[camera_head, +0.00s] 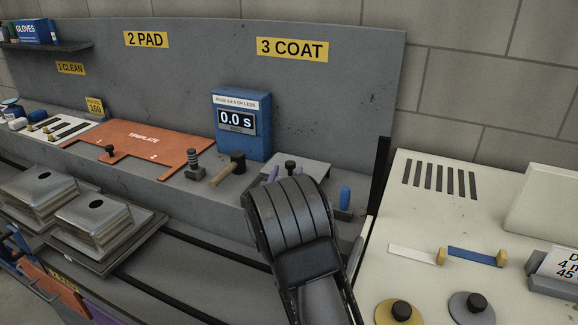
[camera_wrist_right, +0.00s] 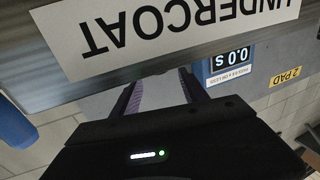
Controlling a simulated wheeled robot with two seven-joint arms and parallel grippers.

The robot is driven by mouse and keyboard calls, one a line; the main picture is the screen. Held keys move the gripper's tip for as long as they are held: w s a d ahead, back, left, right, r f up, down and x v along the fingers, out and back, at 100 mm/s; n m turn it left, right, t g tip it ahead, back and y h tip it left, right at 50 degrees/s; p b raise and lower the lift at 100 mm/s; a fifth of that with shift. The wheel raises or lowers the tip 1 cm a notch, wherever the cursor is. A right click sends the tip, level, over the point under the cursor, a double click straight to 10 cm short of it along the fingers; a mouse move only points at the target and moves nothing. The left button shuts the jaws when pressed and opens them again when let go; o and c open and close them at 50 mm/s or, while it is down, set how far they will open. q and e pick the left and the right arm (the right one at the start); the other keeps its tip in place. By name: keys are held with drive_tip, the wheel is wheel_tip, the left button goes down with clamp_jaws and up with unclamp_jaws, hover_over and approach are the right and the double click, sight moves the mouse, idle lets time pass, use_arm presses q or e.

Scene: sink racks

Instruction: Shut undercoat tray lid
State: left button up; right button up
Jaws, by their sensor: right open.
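The undercoat tray shows in the right wrist view by its white, upside-down "UNDERCOAT" label (camera_wrist_right: 165,30), close ahead of my right gripper (camera_wrist_right: 158,85). The gripper's two dark fingers with purplish pads stand apart, with a pale grey surface between them. In the head view, a light grey flat piece (camera_head: 315,167) with a black knob (camera_head: 290,166) lies on the bench under the "3 COAT" sign, just beyond my right wrist. The wrist hides much of it and most of the fingers. I cannot tell whether the fingers touch anything. My left gripper is not in view.
A blue timer (camera_head: 240,125) stands behind, reading 0.0 s. A hammer (camera_head: 228,170) lies left of my wrist; a blue upright piece (camera_head: 346,197) is to its right. A cream panel (camera_head: 430,220) with knobs fills the right. Metal boxes (camera_head: 95,222) sit at left.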

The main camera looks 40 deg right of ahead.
sight(289, 166)
drive_tip(key=shift+p+x, duration=0.3)
drive_tip(key=shift+x, duration=1.5)
drive_tip(key=shift+c, duration=0.2)
clamp_jaws()
